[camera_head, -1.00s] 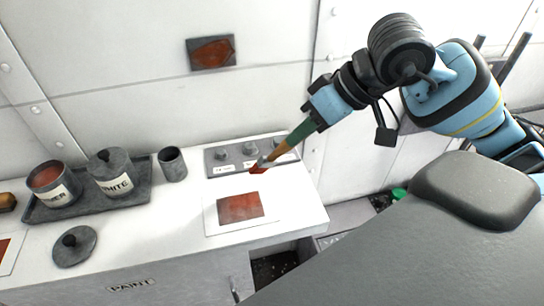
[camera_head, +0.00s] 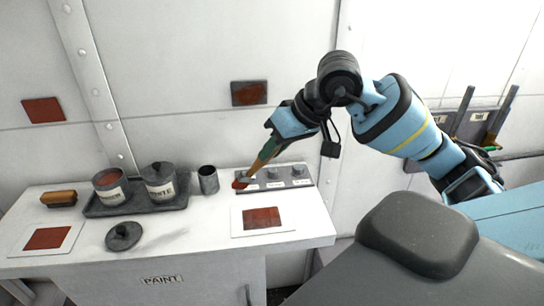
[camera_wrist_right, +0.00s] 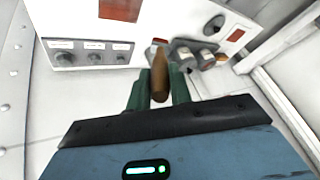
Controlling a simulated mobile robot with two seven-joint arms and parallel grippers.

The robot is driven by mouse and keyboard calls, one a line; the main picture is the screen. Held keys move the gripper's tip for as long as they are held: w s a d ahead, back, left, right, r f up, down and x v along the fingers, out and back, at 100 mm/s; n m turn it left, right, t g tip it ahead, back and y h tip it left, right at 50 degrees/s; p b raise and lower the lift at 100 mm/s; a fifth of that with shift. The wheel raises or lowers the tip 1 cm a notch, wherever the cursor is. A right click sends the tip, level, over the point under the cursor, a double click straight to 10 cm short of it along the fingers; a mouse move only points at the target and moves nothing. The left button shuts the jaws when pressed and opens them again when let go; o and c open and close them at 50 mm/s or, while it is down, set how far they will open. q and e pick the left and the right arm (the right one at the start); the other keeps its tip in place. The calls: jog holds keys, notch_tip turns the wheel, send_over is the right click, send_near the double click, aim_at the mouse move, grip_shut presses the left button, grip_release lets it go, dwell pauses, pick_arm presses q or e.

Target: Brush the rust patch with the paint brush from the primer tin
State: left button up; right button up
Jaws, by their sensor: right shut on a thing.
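My right gripper (camera_head: 273,145) is shut on the paint brush (camera_head: 264,155). The brush slants down left, its red-coated bristles at the left end of a knob panel, apart from the rust patches in the picture. In the right wrist view the brown handle (camera_wrist_right: 160,76) sits between the green fingers. One rust patch (camera_head: 262,218) lies on a white card on the bench, in front of the bristles; another (camera_head: 48,238) lies at far left. Two more are on the wall, left (camera_head: 43,110) and right (camera_head: 249,93). The open primer tin (camera_head: 108,188) holds reddish paint. My left gripper is not in view.
The white tin (camera_head: 159,184) stands with the primer tin on a dark tray (camera_head: 134,209). A grey cup (camera_head: 208,181), a loose lid (camera_head: 123,236) and a wooden block (camera_head: 59,198) are on the bench. The knob panel (camera_head: 300,180) stands at the back right. The bench centre is clear.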

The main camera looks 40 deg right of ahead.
aim_at(256, 167)
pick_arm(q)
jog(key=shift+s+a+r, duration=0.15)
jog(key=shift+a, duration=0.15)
pick_arm(e)
jog(key=shift+w+a, duration=0.15)
jog(key=shift+a, duration=0.05)
jog(key=shift+f, duration=0.15)
notch_tip(256, 167, down, 2)
jog(key=shift+f, duration=0.1)
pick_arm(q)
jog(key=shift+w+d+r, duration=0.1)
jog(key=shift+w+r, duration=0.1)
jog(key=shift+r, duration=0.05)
pick_arm(e)
notch_tip(256, 167, down, 2)
jog(key=shift+f, duration=0.2)
